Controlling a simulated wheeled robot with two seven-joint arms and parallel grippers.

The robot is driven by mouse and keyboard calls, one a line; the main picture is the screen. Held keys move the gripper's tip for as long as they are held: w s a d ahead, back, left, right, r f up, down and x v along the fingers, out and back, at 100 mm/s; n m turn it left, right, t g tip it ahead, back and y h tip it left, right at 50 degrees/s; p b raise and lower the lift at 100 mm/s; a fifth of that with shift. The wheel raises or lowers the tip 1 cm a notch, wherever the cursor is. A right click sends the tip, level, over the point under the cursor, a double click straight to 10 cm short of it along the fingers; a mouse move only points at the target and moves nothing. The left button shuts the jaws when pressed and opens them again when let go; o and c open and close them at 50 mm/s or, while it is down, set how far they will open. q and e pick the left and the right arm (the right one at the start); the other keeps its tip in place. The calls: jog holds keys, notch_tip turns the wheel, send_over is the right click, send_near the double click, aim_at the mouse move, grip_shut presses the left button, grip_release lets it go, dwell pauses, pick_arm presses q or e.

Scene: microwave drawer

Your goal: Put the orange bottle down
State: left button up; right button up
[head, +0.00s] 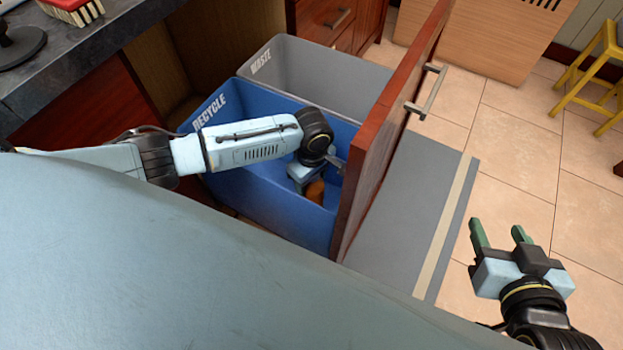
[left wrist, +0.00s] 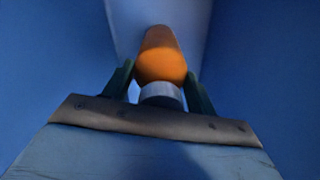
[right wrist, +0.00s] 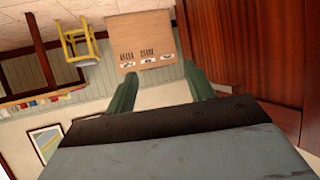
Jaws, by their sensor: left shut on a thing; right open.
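The orange bottle (head: 315,191) is inside the blue bin marked RECYCLE (head: 230,150), mostly hidden by my left wrist in the head view. My left gripper (head: 308,182) reaches down into this bin. In the left wrist view the bottle (left wrist: 161,62) sits between the two green fingers of my left gripper (left wrist: 160,88), with its pale cap end towards the palm and blue walls around it. I cannot tell whether the bottle touches the bin floor. My right gripper (head: 500,232) is open and empty above the tiled floor; its spread fingers also show in the right wrist view (right wrist: 162,92).
A grey bin marked WASTE (head: 320,72) stands behind the blue bin. The wooden drawer front (head: 385,140) with a metal handle (head: 427,92) rises right of both bins. A dark counter (head: 70,50) is at the left. A grey mat (head: 405,215) lies on the floor; a yellow stool (head: 590,80) stands far right.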

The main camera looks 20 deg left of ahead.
pick_arm(q)
jog(key=shift+f, duration=0.1)
jog(key=o, duration=1.2)
